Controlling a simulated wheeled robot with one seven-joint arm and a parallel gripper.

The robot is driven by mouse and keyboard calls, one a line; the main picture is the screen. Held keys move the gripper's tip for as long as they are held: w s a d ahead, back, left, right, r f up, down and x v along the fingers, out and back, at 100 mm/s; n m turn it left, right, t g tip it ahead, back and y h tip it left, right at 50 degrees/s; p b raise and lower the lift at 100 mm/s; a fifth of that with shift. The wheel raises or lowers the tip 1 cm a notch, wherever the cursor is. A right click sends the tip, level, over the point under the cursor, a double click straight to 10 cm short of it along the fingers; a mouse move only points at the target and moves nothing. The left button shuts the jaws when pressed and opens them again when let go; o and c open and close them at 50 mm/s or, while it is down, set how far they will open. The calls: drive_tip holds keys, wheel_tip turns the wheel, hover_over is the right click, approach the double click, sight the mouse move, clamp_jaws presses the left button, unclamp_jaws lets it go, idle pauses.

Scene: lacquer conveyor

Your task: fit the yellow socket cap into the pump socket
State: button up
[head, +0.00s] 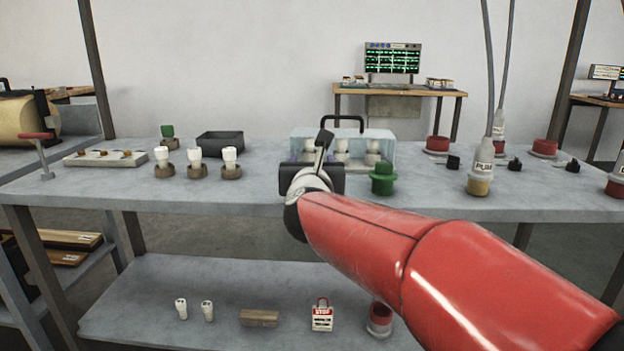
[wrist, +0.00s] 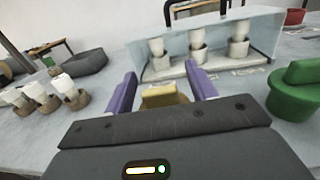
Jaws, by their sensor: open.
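My gripper (head: 312,176) is over the table, in front of the clear case. In the wrist view its purple fingers (wrist: 163,84) are spread wide. A tan-yellow piece (wrist: 164,98), which looks like the yellow socket cap, shows low between them with gaps at its sides; its lower part is hidden by my gripper body. In the head view my gripper and arm hide that piece.
A green cap (head: 382,178) stands close right of my gripper. The clear case (head: 378,150) with white-topped pieces is behind it. Several white-topped cups (head: 196,160) and a dark tray (head: 220,144) are left. Red caps (head: 437,144) and black pieces are at the right.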

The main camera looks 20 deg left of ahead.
drive_tip(key=c, duration=1.1)
